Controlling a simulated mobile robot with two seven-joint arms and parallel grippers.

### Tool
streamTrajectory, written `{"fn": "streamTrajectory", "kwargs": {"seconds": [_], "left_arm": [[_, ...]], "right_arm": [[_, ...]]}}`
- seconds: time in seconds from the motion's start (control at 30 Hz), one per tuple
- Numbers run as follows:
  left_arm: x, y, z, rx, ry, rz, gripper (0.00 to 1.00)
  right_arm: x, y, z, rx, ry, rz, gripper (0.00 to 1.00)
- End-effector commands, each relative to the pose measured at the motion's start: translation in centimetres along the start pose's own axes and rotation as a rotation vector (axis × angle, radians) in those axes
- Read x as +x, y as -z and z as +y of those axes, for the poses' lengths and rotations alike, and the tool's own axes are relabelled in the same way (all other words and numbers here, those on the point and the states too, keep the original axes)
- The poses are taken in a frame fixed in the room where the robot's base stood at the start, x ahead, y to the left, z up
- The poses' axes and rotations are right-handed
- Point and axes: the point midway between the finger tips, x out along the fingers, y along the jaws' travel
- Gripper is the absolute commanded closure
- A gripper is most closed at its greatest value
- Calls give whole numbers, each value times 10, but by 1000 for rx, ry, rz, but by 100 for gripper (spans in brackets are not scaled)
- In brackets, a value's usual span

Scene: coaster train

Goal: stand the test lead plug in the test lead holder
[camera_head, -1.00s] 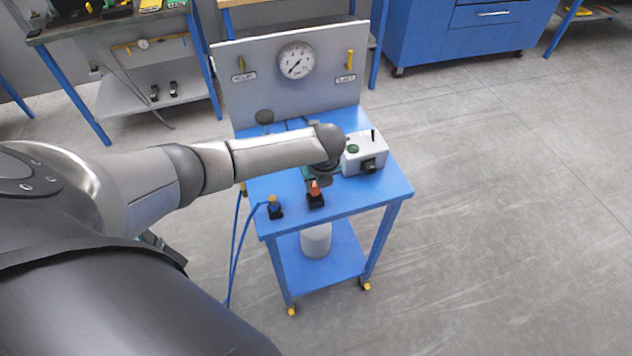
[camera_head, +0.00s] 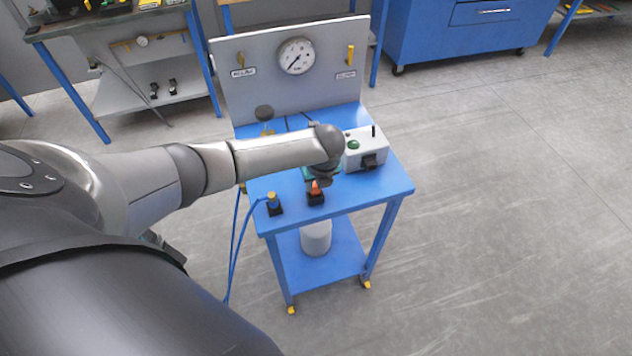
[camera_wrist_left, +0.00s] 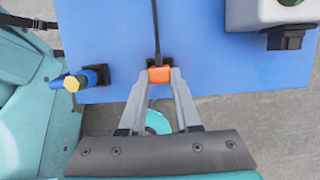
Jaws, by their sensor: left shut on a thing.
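The orange test lead plug (camera_wrist_left: 159,75) sits between the fingertips of my left gripper (camera_wrist_left: 161,82), which is shut on it. A black lead runs away from it across the blue top. The black test lead holder (camera_wrist_left: 152,63) shows right behind and around the plug in the wrist view. In the head view the orange plug (camera_head: 315,187) appears upright at the black holder (camera_head: 316,199), near the cart's front edge. I cannot tell how deep it is seated. My left wrist hides most of the fingers there. My right gripper is not in view.
A blue plug with a yellow end (camera_head: 272,199) stands in a black block to the left, with blue cable hanging down. A grey box with a green button (camera_head: 365,148) stands right. A gauge panel (camera_head: 297,80) rises behind. The cart's front right corner (camera_head: 385,190) is clear.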

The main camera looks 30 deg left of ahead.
Motion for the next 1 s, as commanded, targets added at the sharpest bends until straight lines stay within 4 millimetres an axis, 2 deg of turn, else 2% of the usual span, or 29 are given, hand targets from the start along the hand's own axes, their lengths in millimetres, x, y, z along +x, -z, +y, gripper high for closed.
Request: {"fn": "streamTrajectory", "kwargs": {"seconds": [0.97, 1.0], "left_arm": [[14, 4, 0, 0, 0, 0, 100], [14, 4, 0, 0, 0, 0, 67]], "right_arm": [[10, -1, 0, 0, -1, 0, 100], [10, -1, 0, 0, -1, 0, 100]]}}
